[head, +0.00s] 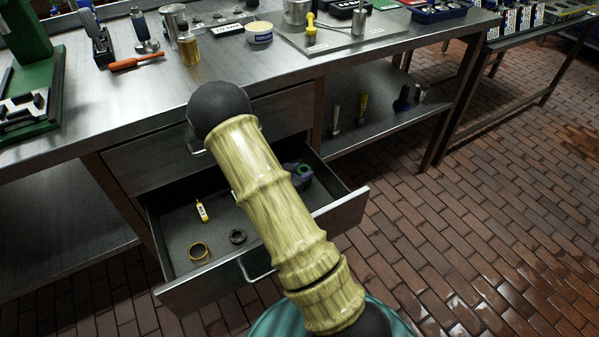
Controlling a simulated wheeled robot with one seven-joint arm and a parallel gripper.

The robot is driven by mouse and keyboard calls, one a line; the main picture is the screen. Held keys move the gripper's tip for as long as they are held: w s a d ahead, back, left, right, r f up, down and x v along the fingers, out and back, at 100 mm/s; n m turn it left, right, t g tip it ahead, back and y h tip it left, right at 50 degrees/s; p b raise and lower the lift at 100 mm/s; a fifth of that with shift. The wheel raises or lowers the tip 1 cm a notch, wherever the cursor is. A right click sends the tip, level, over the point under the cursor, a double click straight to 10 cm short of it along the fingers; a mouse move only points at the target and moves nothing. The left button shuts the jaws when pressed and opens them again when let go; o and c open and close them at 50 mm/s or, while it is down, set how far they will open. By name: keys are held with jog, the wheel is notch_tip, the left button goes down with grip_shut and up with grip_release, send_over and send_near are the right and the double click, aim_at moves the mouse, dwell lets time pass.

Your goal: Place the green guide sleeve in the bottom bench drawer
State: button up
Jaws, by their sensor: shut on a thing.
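The bottom bench drawer (180,297) is pulled open below a shut drawer. The green guide sleeve (304,171) shows as a small green ring just right of my arm, over the right back part of the open drawer. My gripper (299,176) is mostly hidden behind my arm; only a dark part shows around the sleeve, and it is shut on it. I cannot tell whether the sleeve touches the drawer floor.
The bench top (120,95) above holds tools, tins and an orange-handled screwdriver (137,63).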

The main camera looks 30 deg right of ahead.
jog(key=o, duration=1.2)
jog(key=shift+f, duration=0.15)
jog(key=shift+o, duration=0.3)
jog(key=shift+s+d, duration=0.1)
jog(key=shift+a+r, duration=0.2)
jog(key=shift+r, duration=0.05)
jog(key=p+v, duration=0.2)
jog(key=v, duration=0.9)
jog(key=shift+a+p, duration=0.3)
jog(key=shift+p, duration=0.1)
jog(key=shift+s+r, duration=0.1)
jog(key=shift+s, duration=0.05)
